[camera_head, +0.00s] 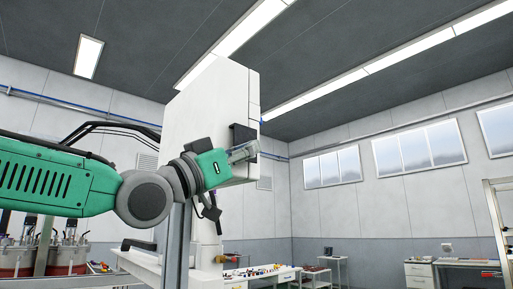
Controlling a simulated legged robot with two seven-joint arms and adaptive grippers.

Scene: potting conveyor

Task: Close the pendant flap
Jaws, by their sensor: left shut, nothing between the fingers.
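A large white box-shaped pendant (205,105) stands in the middle of the view. A narrow panel (254,92) shows along its right side, split off by a seam. I cannot tell for sure whether this is the flap or how far it is open. A dark block (243,134) sits at the lower right of the pendant. My left arm comes in from the left, and my left gripper (245,152) is in front of the pendant's lower right part, just below the dark block. Its fingers are shut and empty. I cannot tell whether they touch anything. My right gripper is out of view.
A grey post (178,245) stands below the pendant. A white bench (262,272) with small parts is at the bottom middle. Red containers (65,262) stand at the lower left. A drawer desk (418,274) is at the right. The space right of the pendant looks clear.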

